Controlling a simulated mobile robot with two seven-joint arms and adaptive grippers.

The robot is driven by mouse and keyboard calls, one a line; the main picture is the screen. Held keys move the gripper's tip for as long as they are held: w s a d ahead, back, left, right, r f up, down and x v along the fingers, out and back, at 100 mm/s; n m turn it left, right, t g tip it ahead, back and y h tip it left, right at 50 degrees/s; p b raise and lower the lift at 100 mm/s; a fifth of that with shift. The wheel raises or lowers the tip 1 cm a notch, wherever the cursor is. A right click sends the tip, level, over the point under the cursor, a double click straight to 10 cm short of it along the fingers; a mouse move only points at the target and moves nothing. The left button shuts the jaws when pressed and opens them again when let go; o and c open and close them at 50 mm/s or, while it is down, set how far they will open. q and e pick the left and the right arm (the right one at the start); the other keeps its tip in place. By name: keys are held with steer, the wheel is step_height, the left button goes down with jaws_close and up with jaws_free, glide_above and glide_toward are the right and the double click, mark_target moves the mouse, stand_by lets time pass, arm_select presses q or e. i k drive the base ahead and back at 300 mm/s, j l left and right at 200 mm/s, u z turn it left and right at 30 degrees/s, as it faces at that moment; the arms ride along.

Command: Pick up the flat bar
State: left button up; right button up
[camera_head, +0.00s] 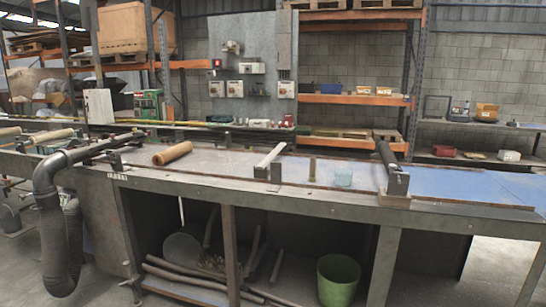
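I cannot tell for sure which thing is the flat bar. A pale, straight bar (271,154) lies on the workbench (240,201) near the middle, with its near end at a small dark metal block (261,173). A dark bar or roller (386,155) lies to its right, its near end at a metal bracket (398,183). A brown cylinder (172,153) lies to the left. Neither of my grippers is in view.
A thick dark bent pipe (48,195) hangs over the bench's front at left. A small translucent cup (343,177) and a short brown post (312,169) stand on the bench. A green bin (338,281) and several tubes are underneath. Shelves stand behind.

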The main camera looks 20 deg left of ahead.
mark_target(266, 162)
steer(key=i+j+u, duration=0.1)
steer(key=j, duration=0.35)
steer(key=i+j+u, duration=0.1)
steer(key=i+j, duration=0.25)
steer(key=i+j+u, duration=0.1)
steer(key=j, duration=0.4)
steer(key=i, duration=0.1)
